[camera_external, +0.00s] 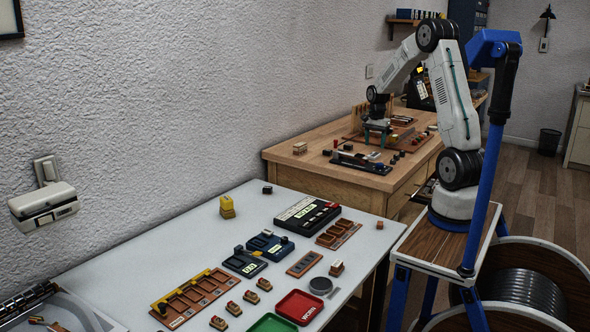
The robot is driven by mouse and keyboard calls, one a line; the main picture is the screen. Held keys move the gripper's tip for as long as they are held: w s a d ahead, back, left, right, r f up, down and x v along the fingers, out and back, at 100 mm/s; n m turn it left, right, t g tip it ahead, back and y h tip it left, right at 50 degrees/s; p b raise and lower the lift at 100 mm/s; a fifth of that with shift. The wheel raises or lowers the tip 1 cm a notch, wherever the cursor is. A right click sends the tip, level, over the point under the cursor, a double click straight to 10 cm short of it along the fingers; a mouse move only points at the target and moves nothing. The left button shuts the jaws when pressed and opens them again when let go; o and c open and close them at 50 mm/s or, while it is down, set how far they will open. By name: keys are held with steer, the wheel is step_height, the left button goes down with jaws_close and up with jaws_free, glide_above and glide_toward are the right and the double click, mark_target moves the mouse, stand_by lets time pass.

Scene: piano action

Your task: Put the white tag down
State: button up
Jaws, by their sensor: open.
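My gripper (375,143) is small in the view and points down over the wooden desk (287,163) at the back. Its jaws are open. A small pale piece (374,155) lies just below the jaws, by a dark tool block (357,162) at the desk's front. It may be the white tag, but it is too small to be sure. I cannot tell whether the jaws touch it.
Several small blocks and brown trays crowd the desk around my gripper. A pale block (300,148) stands at the desk's left, with bare wood near it. The white table (150,255) in front holds brown trays, a red tray (300,306) and a green tray (272,324).

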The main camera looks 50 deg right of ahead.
mark_target(374, 154)
step_height(374, 154, up, 7)
steer(key=s+a+r+n, duration=0.35)
steer(key=a+r, duration=0.35)
steer(key=a, duration=0.4)
steer(key=s+a+r+n+t, duration=0.1)
steer(key=s+a+n, duration=1.3)
steer(key=s+a, duration=0.6)
steer(key=shift+s+r, duration=0.4)
steer(key=shift+s, duration=0.6)
steer(key=shift+n, duration=0.25)
